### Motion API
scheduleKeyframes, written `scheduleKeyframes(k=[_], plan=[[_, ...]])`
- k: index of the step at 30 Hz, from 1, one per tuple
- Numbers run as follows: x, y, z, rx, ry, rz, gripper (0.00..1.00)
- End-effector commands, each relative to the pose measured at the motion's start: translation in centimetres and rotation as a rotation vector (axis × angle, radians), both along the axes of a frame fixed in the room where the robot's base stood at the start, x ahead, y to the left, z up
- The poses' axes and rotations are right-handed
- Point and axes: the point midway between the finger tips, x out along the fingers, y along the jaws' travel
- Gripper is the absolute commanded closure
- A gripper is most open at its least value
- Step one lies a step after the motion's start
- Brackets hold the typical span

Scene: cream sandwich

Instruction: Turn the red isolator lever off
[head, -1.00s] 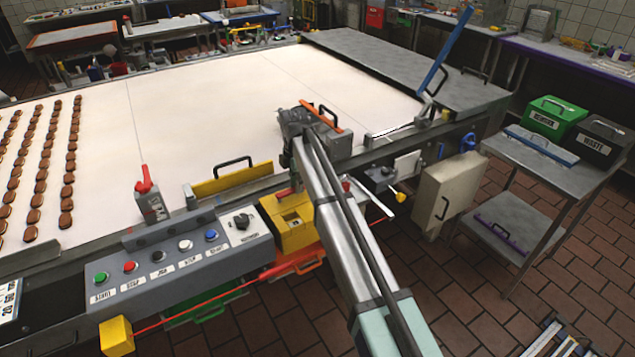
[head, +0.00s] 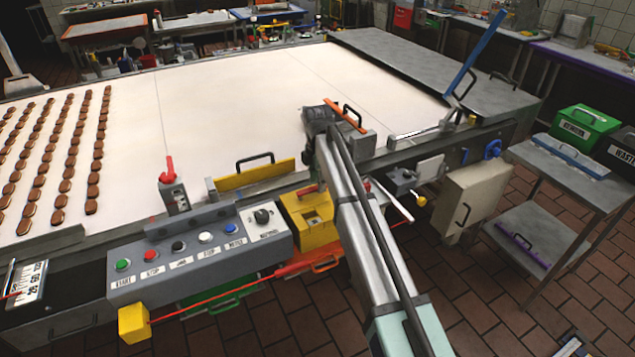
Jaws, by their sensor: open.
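A red lever (head: 167,169) stands upright on a small grey box (head: 174,196) with a label, at the near edge of the white belt, left of centre. A second, smaller red handle (head: 308,190) sits on top of a yellow box (head: 309,214) near the middle. My arm rises from the lower right, and its dark end with my gripper (head: 319,121) is over the near side of the belt, right of both red handles and well apart from the upright lever. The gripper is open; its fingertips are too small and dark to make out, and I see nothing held.
A grey button panel (head: 200,256) and a yellow guard with a black handle (head: 255,173) lie along the near edge. A grey block with an orange bar (head: 345,116) is beside my gripper. Rows of brown biscuits (head: 65,170) lie on the left; the belt's middle is clear.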

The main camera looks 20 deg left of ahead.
Motion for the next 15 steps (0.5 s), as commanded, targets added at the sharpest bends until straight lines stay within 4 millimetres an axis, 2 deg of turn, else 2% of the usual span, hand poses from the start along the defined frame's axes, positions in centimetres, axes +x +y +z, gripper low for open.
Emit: scheduleKeyframes(k=[5,15], plan=[[0.1,0.1,2.3,0.002,-0.001,0.000,0.52],[0.1,0.1,8.8,0.002,-0.001,0.001,0.52]])
